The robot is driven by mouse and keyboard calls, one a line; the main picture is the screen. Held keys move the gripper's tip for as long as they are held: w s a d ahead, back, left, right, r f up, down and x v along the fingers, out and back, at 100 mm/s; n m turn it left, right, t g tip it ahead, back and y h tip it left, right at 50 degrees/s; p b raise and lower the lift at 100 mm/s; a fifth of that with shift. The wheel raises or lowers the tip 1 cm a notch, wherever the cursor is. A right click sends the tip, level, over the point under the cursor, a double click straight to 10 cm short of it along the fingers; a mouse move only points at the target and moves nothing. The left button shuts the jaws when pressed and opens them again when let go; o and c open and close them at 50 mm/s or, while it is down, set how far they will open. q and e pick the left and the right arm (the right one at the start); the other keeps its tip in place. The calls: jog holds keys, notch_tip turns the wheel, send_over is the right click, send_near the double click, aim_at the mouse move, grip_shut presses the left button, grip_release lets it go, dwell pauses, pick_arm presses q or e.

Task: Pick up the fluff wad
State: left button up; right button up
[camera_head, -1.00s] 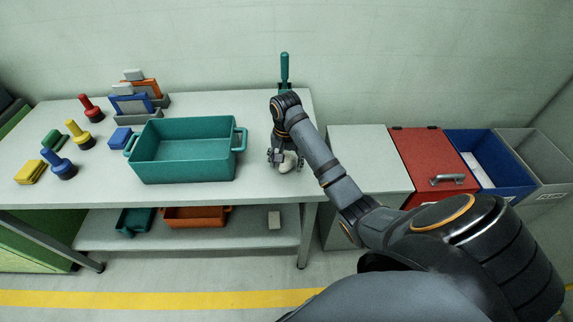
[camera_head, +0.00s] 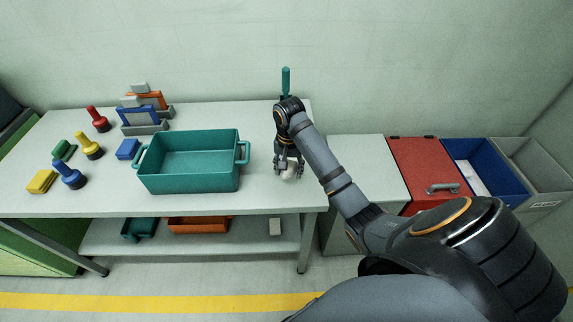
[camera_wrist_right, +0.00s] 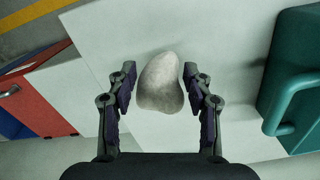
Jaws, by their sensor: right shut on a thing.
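The fluff wad (camera_head: 290,174) is a pale grey-white rounded lump at the right end of the white table (camera_head: 262,200). In the right wrist view the wad (camera_wrist_right: 160,84) sits between the fingers, wider at its near end. My right gripper (camera_head: 289,168) points down at the table and is shut on the wad; the right wrist view shows its two dark fingers (camera_wrist_right: 158,88) on either side of it. I cannot tell whether the wad is clear of the tabletop. My left gripper is not in view.
An empty teal bin (camera_head: 190,184) stands just left of the gripper. A teal-handled tool (camera_head: 286,80) stands upright behind my wrist. Coloured stampers, blocks and frames fill the table's left side. A red lidded bin (camera_head: 428,172) and a blue bin (camera_head: 513,180) stand right of the table.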

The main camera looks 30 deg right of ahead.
pick_arm(q)
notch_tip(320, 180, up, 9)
jog(key=p, duration=0.6)
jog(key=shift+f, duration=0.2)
pick_arm(e)
jog(key=s+a+r, duration=0.2)
jog(key=s+r, duration=0.6)
jog(key=s, duration=0.4)
jog(key=shift+a, duration=0.25)
